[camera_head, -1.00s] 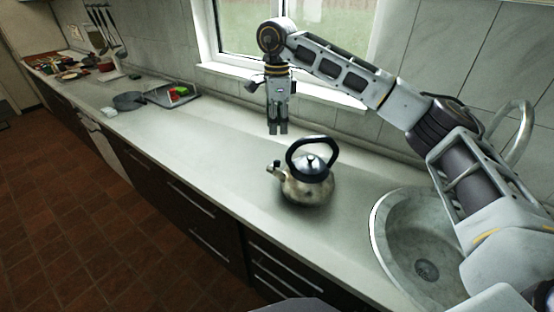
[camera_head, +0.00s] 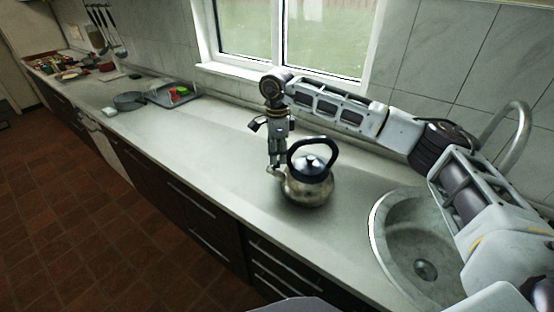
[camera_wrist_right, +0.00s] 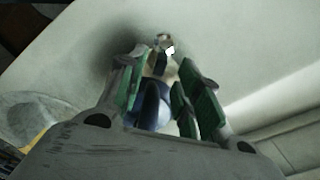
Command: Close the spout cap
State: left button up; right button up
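A shiny metal kettle (camera_head: 308,190) with a black arched handle (camera_head: 318,148) and a dark lid stands upright on the counter. Its spout points left in the head view. My right gripper (camera_head: 276,163) points down directly at the spout, its fingertips overlapping the spout tip in that view. In the right wrist view, its green-padded fingers (camera_wrist_right: 158,70) stand apart, with the spout tip (camera_wrist_right: 163,42) just beyond the gap and dark kettle parts between them. The spout cap is too small and partly hidden to tell its position. My left gripper is not in view.
A round sink (camera_head: 424,240) with a curved tap (camera_head: 515,135) lies right of the kettle. A grey pan (camera_head: 129,101) and a tray (camera_head: 172,95) with colourful items stand farther left. The counter between them and the kettle is clear. A window is behind.

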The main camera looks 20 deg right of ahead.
aim_at(273, 167)
notch_tip(273, 167, down, 2)
jog(key=shift+f, duration=0.45)
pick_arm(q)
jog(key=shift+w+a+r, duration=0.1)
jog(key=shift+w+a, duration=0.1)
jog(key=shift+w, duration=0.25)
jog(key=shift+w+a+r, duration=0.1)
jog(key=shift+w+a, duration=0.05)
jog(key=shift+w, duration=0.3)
